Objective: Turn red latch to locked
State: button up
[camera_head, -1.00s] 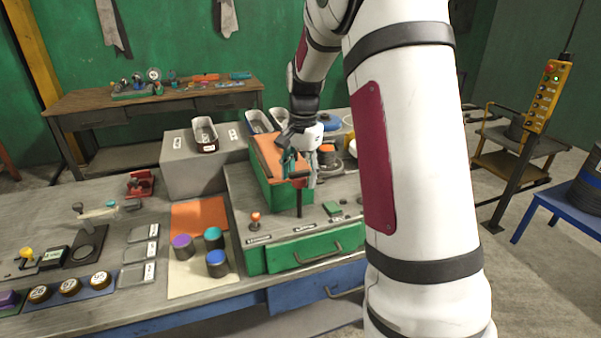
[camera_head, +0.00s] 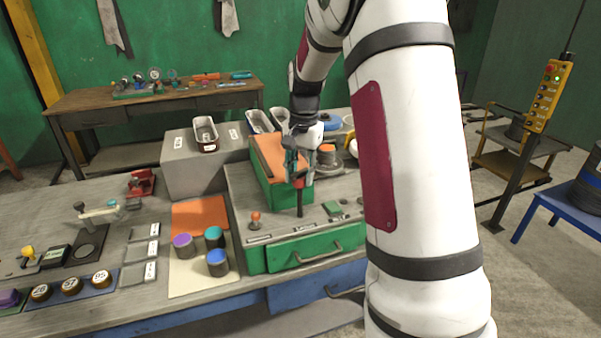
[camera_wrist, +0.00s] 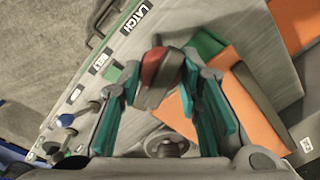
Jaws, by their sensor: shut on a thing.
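The red latch (camera_head: 299,184) has a red handle on a dark upright stem, standing on the grey panel of the bench unit. In the wrist view its red and grey handle (camera_wrist: 158,68) lies between my fingertips, near the LATCH label (camera_wrist: 137,18). My gripper (camera_head: 296,170) comes down from above and is shut on the handle. Its teal-padded fingers (camera_wrist: 160,78) stand on either side of it. My fingers partly hide the handle in the head view.
An orange-topped green box (camera_head: 268,160) stands close behind my gripper. An orange-red knob (camera_head: 255,220) is to the left on the panel, and a green switch (camera_head: 333,208) to the right. A green drawer (camera_head: 305,252) lies below. Lidded jars (camera_head: 217,262) stand on the left.

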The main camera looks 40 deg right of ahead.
jog(key=n, duration=0.4)
jog(key=shift+n+p, duration=0.3)
jog(key=n, duration=0.3)
jog(key=shift+n+p, duration=0.35)
jog(key=shift+n, duration=0.05)
jog(key=n, duration=0.4)
jog(key=shift+w+g+p, duration=0.1)
jog(key=shift+g+p, duration=0.2)
jog(key=shift+p, duration=0.1)
jog(key=shift+o, duration=0.2)
jog(key=shift+n, duration=1.7)
jog(key=shift+p, duration=0.3)
jog(key=shift+d, duration=0.1)
jog(key=o, duration=1.1)
jog(key=shift+c, duration=0.2)
jog(key=shift+o, duration=0.2)
